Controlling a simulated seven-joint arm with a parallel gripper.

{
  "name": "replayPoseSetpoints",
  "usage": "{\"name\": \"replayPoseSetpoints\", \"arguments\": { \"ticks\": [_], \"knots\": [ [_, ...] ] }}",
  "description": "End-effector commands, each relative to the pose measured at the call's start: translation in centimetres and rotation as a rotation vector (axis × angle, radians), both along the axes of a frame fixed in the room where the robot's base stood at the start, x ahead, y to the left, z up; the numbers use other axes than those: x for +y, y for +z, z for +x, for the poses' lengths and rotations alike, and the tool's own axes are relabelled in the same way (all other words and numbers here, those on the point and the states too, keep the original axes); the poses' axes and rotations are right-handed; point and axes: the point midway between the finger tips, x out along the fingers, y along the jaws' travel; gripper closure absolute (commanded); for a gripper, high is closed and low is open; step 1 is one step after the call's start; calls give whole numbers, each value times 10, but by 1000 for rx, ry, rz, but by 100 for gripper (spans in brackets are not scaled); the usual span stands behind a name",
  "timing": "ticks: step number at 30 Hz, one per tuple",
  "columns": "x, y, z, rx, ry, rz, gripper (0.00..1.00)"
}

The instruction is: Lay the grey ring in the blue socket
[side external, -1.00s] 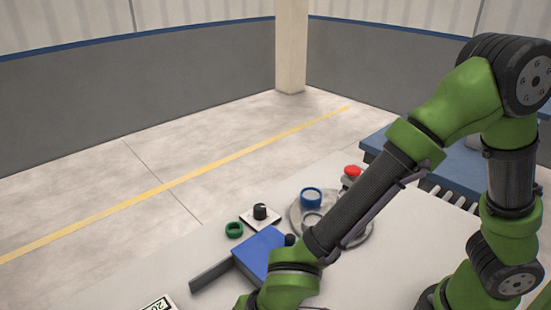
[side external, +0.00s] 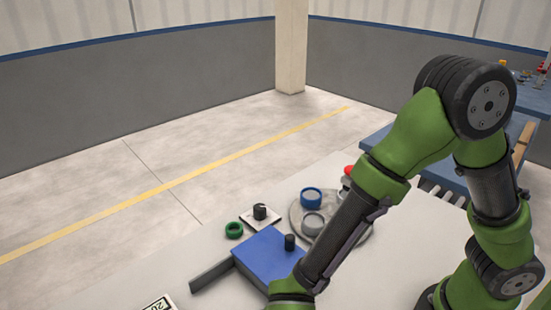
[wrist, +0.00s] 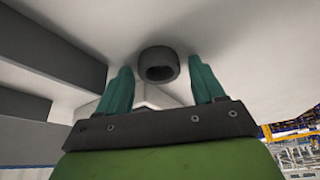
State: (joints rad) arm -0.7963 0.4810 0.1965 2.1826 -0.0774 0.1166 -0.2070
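In the wrist view a dark grey ring (wrist: 158,65) lies on the pale table beyond my gripper (wrist: 163,82). My gripper's two teal fingers are apart, one on each side of the ring in the picture, with nothing held. I cannot tell whether the fingertips reach down around it. The blue socket (side external: 311,197) stands on a round grey plate (side external: 362,236) in the side view. A lighter grey round socket (side external: 312,224) is in front of it on the same plate. My gripper and the dark grey ring do not show in the side view.
A green ring (side external: 234,230) lies left of a black knob on a white base (side external: 260,213). A blue block (side external: 262,255) with a dark peg (side external: 290,242) and a grey bar (side external: 212,274) stand nearer. A red button (side external: 348,170) is behind the plate.

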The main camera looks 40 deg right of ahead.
Motion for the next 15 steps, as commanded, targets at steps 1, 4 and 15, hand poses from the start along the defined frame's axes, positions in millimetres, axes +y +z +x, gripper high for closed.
{"name": "replayPoseSetpoints", "arguments": {
  "ticks": [1, 4, 15],
  "knots": [
    [0, 0, 0, 0, 0, 0, 28],
    [0, 0, 0, 0, 0, 0, 28],
    [-6, 21, -1, -2, -2, 5, 28]
  ]
}}
